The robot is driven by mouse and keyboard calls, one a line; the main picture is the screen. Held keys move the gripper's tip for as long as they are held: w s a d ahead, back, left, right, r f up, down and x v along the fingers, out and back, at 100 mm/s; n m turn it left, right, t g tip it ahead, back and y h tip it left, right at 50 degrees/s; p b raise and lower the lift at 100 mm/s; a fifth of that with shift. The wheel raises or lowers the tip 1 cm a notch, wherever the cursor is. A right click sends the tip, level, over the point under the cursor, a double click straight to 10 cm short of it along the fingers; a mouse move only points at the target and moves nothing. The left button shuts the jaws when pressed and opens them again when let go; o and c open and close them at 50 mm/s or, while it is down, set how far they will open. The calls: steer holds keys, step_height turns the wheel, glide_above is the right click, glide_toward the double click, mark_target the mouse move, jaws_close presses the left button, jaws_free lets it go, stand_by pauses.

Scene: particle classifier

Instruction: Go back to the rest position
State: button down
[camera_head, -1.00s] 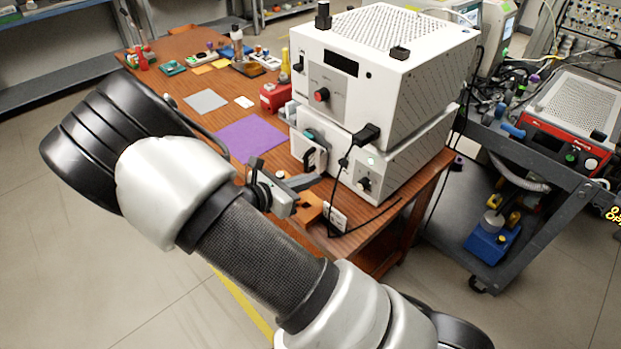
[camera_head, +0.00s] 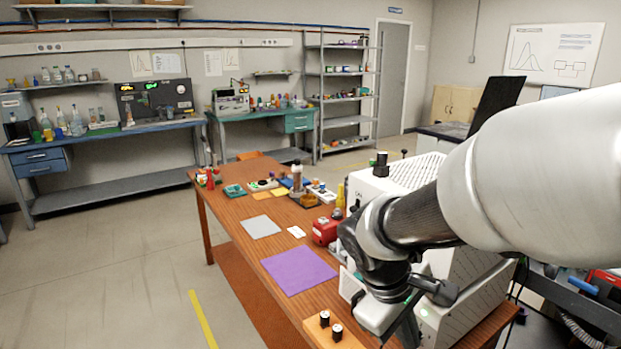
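My arm reaches in from the right in the head view. It bends down over the near right part of the wooden table. My gripper end (camera_head: 398,318) points down at the lower edge of the picture, beside the white instrument (camera_head: 468,285). Its fingertips are hidden or cut off, so I cannot tell whether it is open or shut. The wooden table (camera_head: 228,202) bears a purple mat (camera_head: 299,269), a grey mat (camera_head: 260,227) and a red device (camera_head: 325,231). A small wooden block with two dark cylinders (camera_head: 331,330) sits left of my gripper.
Benches with bottles (camera_head: 100,134) and instruments stand along the back wall. A metal shelf (camera_head: 345,98) stands near the door. The floor left of the table (camera_head: 110,260) is clear, with a yellow line (camera_head: 203,320). A dark cart with equipment (camera_head: 575,300) is at the lower right.

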steer(key=s+a+r+m+t+y, duration=0.3)
steer(key=s+r+m+t+y, duration=0.1)
steer(key=s+r+m, duration=0.5)
step_height(320, 180, up, 15)
steer(key=n+p, duration=0.1)
steer(key=p, duration=1.3)
steer(key=shift+s+d+r, duration=0.1)
